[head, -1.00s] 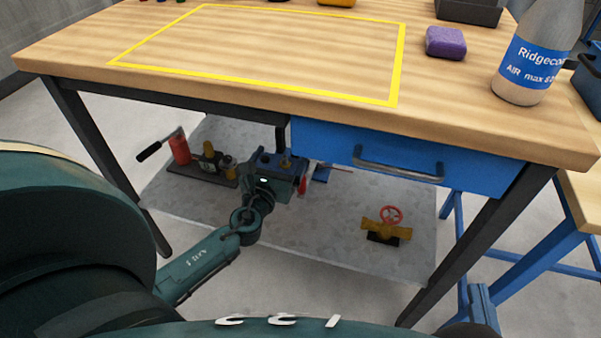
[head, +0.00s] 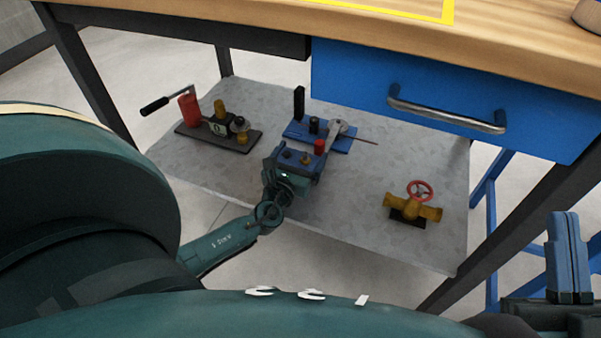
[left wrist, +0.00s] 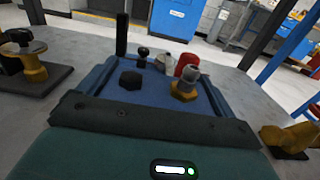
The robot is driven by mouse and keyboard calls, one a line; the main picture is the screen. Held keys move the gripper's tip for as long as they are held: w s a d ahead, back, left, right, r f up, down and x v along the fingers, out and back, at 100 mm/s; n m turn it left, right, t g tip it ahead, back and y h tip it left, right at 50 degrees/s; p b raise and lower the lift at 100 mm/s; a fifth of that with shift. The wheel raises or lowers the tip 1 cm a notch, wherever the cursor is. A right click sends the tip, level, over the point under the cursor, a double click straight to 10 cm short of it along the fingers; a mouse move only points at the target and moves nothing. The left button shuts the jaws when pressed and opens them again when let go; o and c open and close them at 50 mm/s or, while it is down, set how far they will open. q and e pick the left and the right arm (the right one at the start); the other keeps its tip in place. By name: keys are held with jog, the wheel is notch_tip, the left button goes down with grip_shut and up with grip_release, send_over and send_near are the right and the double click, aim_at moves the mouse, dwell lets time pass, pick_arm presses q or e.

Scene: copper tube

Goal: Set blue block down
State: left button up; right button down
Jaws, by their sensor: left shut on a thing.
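The blue block (head: 297,157) has a dark bolt and a brass fitting on top. My left gripper (head: 284,172) is shut on its near side, low at the shelf's front middle. The block also shows in the left wrist view (left wrist: 150,98), level and just beyond the gripper (left wrist: 150,122). The jaws' grip is partly hidden, and I cannot tell if its underside touches the shelf.
The grey shelf (head: 345,215) is under the wooden bench (head: 300,18) and its blue drawer (head: 350,80). A dark-based fixture (head: 222,135) with a red cylinder stands left. A yellow valve with a red wheel (head: 420,190) stands right. Bare shelf lies between block and valve.

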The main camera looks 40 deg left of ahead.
aim_at(300, 166)
pick_arm(q)
notch_tip(300, 166, down, 4)
jog(key=b, duration=0.2)
jog(key=shift+b, duration=0.4)
jog(key=shift+f, duration=0.15)
pick_arm(e)
jog(key=r+n+y, duration=0.2)
jog(key=n+y, duration=0.1)
jog(key=r+n+y, duration=0.1)
jog(key=r, duration=0.1)
jog(key=shift+s+d+n+y, duration=0.15)
jog(key=shift+s+n+y, duration=0.25)
pick_arm(q)
jog(key=shift+f, duration=0.1)
pick_arm(e)
jog(key=shift+f, duration=0.1)
pick_arm(q)
jog(key=o, duration=1.2)
jog(key=shift+f, duration=0.1)
jog(key=shift+o, duration=0.2)
